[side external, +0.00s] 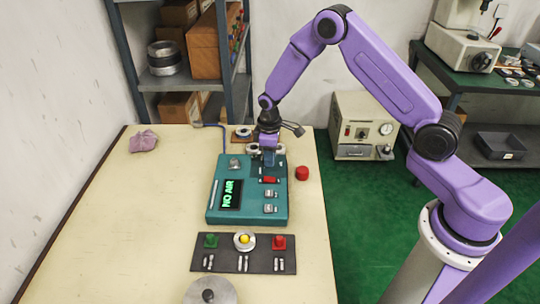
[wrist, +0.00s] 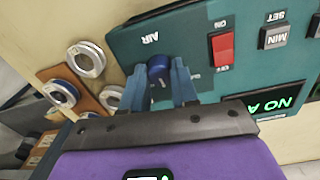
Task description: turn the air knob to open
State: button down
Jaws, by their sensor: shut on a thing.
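The air knob (wrist: 158,66) is a small blue cylinder beside the word AIR on the teal panel. In the wrist view, the two fingers of my gripper (wrist: 158,84) stand on either side of it and are shut on it. In the side view my gripper (side external: 268,158) is low over the back right part of the teal box (side external: 214,212) and hides the knob. The box's display (side external: 230,194) reads NO AIR in green.
A red switch (wrist: 222,47) marked ON sits close to the knob, with a MIN button (wrist: 281,36) beyond. The table's left is mostly clear.

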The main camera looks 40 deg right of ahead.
jog(key=m, duration=0.4)
jog(key=shift+m, duration=2.9)
jog(key=c, duration=0.9)
grip_release()
jog(key=shift+o, duration=0.2)
notch_tip(320, 180, up, 18)
jog(key=shift+a+f, duration=0.25)
jog(key=shift+w, duration=0.1)
